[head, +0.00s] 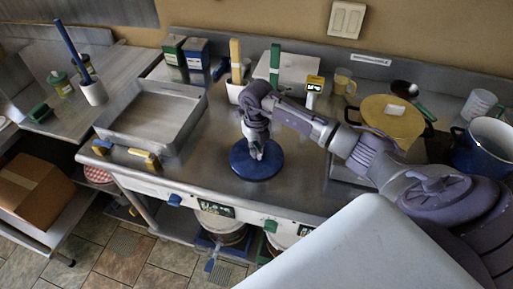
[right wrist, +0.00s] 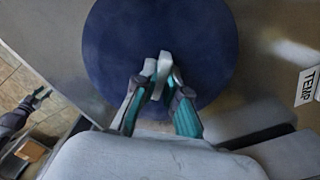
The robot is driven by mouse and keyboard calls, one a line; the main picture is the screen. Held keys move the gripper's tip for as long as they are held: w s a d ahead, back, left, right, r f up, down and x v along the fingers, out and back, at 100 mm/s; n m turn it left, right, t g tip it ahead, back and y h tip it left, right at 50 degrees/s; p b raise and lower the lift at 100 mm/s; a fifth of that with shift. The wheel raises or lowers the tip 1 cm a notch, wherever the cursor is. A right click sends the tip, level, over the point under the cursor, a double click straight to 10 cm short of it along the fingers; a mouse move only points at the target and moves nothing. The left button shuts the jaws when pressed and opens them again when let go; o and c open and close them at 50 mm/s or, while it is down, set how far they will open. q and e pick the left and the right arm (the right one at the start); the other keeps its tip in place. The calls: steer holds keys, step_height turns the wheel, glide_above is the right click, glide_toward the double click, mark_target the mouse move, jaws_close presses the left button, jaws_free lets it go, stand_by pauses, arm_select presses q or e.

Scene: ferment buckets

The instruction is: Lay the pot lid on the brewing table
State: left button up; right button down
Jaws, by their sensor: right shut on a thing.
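The pot lid (head: 262,170) is a round dark blue disc over the front middle of the steel brewing table (head: 215,190). It lies flat; I cannot tell whether it touches the steel. My right gripper (head: 257,153) is above the lid's centre, shut on its light grey handle. In the right wrist view the lid (right wrist: 120,45) fills the upper middle, and the teal-padded fingers of my right gripper (right wrist: 160,88) hold the handle.
A steel tray (head: 150,115) stands left of the lid, with a yellow-and-black tool (head: 145,157) at the front edge. A yellow pot (head: 390,118) and a blue pot (head: 487,155) stand at the right. Jars and boxes line the back. Steel around the lid is bare.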

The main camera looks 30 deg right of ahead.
steer(key=shift+f, duration=0.2)
steer(key=c, duration=1.2)
jaws_free()
steer(key=shift+r, duration=0.1)
steer(key=shift+r, duration=0.45)
step_height(320, 180, up, 11)
steer(key=b, duration=0.3)
steer(key=shift+r, duration=0.2)
